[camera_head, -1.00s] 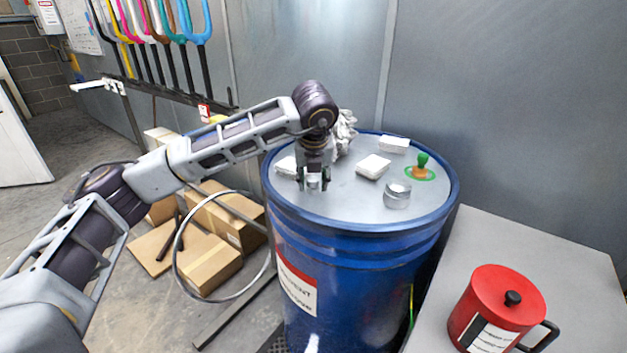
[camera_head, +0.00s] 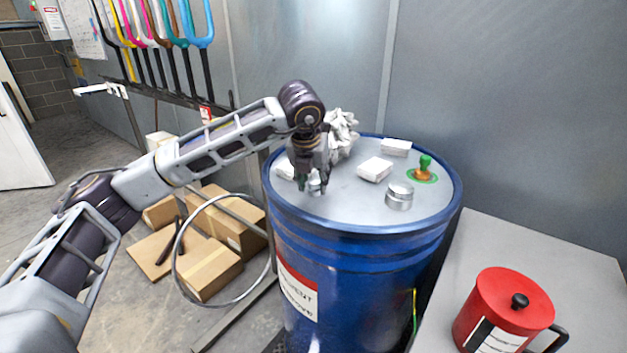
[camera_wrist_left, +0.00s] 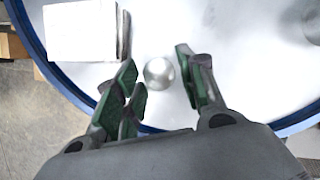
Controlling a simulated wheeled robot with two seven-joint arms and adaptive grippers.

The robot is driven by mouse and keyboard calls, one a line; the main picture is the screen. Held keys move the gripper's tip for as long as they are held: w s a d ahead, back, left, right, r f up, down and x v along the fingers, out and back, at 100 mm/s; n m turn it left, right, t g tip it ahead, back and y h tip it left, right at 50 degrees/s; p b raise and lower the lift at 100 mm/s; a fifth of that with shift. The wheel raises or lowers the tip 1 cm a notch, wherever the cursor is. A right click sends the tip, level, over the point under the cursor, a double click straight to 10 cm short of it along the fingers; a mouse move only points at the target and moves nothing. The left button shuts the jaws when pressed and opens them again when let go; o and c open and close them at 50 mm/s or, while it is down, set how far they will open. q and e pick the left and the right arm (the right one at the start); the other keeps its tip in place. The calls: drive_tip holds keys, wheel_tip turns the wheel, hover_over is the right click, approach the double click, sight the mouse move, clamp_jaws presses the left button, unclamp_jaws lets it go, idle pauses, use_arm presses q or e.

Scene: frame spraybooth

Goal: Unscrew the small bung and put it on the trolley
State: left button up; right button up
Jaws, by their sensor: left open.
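The small bung (camera_head: 315,185) is a small silver cap on the drum's lid, near its left front; in the left wrist view it is a round silver top (camera_wrist_left: 159,72). My left gripper (camera_head: 312,188) points down at it and is open, with green-padded fingers (camera_wrist_left: 160,88) on either side of the bung. I see a gap between the bung and the fingers in the wrist view. A grey flat top (camera_head: 590,262) stands at the right; I cannot tell whether it is the trolley. My right gripper is not in view.
The blue drum (camera_head: 365,270) carries a larger silver cap (camera_head: 399,196), white blocks (camera_head: 375,169), a crumpled rag (camera_head: 342,128) and a green-topped fitting (camera_head: 425,168). A red can (camera_head: 505,305) stands on the grey top, whose back part is clear. Cardboard boxes (camera_head: 215,265) lie left.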

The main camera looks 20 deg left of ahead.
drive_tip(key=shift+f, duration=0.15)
use_arm(q)
drive_tip(key=shift+a+m+h, duration=0.1)
drive_tip(key=shift+m+h, duration=0.4)
drive_tip(key=shift+m, duration=1)
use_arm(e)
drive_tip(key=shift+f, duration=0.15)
use_arm(q)
drive_tip(key=shift+m+h, duration=0.3)
drive_tip(key=shift+m, duration=0.3)
drive_tip(key=shift+a+m, duration=0.1)
drive_tip(key=shift+m, duration=0.3)
drive_tip(key=shift+w+m+g+h, duration=0.1)
drive_tip(key=shift+m+g+h, duration=0.25)
drive_tip(key=shift+m, duration=0.35)
drive_tip(key=shift+a+m+g+h, duration=0.1)
drive_tip(key=shift+m+g+h, duration=0.2)
drive_tip(key=shift+m, duration=0.9)
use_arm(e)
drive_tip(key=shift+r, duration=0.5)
use_arm(q)
drive_tip(key=shift+m+p, duration=0.3)
drive_tip(key=shift+p, duration=0.1)
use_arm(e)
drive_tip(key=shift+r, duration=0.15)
